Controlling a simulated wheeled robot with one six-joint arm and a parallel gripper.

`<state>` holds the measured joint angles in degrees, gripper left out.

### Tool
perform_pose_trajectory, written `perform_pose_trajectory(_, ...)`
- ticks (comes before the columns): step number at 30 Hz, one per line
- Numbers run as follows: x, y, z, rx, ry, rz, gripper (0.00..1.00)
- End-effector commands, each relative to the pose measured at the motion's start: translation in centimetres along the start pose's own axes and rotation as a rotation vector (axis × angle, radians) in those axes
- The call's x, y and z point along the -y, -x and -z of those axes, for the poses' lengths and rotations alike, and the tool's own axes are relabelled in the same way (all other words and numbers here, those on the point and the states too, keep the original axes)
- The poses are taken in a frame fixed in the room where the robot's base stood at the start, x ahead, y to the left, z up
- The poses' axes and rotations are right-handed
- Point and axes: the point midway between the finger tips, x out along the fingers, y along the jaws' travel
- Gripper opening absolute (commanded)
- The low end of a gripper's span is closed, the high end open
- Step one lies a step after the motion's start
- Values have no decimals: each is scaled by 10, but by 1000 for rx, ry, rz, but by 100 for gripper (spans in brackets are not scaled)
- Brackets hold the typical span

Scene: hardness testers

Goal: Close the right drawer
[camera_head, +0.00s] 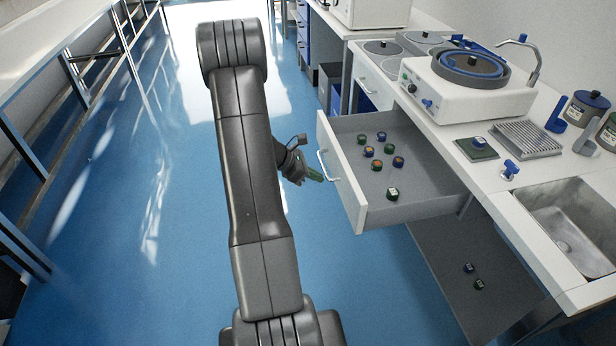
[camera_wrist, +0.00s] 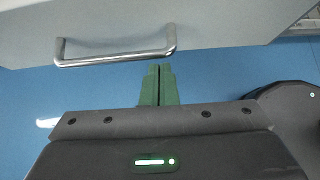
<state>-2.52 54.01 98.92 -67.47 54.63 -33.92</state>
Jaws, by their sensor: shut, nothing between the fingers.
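The right drawer (camera_head: 416,206) is pulled out from under the bench, with several small round samples inside it. Its white front panel (camera_head: 342,178) carries a metal bar handle (camera_head: 327,166). My gripper (camera_head: 318,175) is shut and empty, with its green fingertips close to the handle in the head view. In the wrist view the shut green fingers (camera_wrist: 158,70) point toward the handle (camera_wrist: 115,58), just below its right part. I cannot tell whether the fingertips touch it.
The bench holds a white machine with a round bowl (camera_head: 470,75), a striped block (camera_head: 527,138) and a sink (camera_head: 570,225). A lower shelf (camera_head: 480,290) under the open drawer holds small samples. The blue floor (camera_head: 150,200) to the left is clear.

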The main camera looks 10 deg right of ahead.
Motion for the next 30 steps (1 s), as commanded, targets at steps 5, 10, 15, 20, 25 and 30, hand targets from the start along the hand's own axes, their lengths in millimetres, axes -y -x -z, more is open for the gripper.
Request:
perform_pose_trajectory(5, 0, 0, 0, 0, 0, 0, 0)
perform_pose_trajectory(10, 0, 0, -1, 0, 0, 0, 0)
perform_pose_trajectory(15, 0, -8, -6, 0, -1, 1, 0)
perform_pose_trajectory(20, 0, -27, -21, 0, -5, 2, 0)
perform_pose_trajectory(25, 0, -58, -48, 0, -6, 4, 0)
perform_pose_trajectory(30, 0, -94, -79, 0, -6, 4, 0)
